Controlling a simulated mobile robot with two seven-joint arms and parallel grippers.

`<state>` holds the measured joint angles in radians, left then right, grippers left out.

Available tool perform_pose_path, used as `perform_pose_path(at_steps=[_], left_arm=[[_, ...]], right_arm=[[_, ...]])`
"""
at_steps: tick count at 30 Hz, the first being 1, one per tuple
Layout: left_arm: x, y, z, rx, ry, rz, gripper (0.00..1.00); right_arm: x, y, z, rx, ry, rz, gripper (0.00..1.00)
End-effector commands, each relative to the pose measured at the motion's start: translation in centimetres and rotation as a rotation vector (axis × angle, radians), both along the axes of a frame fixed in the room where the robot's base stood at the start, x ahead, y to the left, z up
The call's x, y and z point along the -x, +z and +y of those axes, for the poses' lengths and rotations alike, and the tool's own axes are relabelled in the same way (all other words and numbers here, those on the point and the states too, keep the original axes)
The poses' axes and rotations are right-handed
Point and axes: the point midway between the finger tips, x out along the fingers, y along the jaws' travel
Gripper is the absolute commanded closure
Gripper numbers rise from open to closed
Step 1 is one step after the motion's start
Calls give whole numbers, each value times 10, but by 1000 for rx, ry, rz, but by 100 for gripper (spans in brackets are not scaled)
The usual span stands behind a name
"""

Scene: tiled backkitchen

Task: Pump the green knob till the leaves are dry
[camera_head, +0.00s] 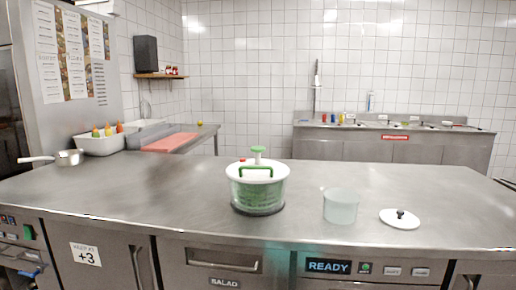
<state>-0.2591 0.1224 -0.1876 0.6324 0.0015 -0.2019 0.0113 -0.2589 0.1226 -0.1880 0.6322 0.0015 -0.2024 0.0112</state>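A salad spinner (258,196) stands upright on the steel counter, near its front edge and just right of the picture's middle. It has a clear bowl with green leaves inside and a white lid. The green knob (257,149) stands up on a white stem at the lid's top. A green handle (256,169) shows at the front of the lid. I cannot tell whether the leaves are wet or dry. Neither of my grippers is in view.
A clear tub (341,207) and a white lid with a black knob (400,218) stand right of the spinner. A saucepan (68,157) and a white bin with bottles (98,143) are at the far left. The counter (150,190) left of the spinner is clear. A display (328,266) reads READY.

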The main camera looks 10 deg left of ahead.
Motion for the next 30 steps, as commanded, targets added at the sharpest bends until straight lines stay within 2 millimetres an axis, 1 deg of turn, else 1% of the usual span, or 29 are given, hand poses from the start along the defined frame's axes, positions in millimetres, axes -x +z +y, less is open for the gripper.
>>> perform_pose_path(at_steps=[1, 12, 13, 30], left_arm=[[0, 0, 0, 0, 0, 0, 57], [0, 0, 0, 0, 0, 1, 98], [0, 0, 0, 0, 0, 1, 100], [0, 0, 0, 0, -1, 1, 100]], right_arm=[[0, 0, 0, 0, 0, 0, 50], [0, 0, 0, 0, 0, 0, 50], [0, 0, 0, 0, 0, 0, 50], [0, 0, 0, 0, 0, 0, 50]])
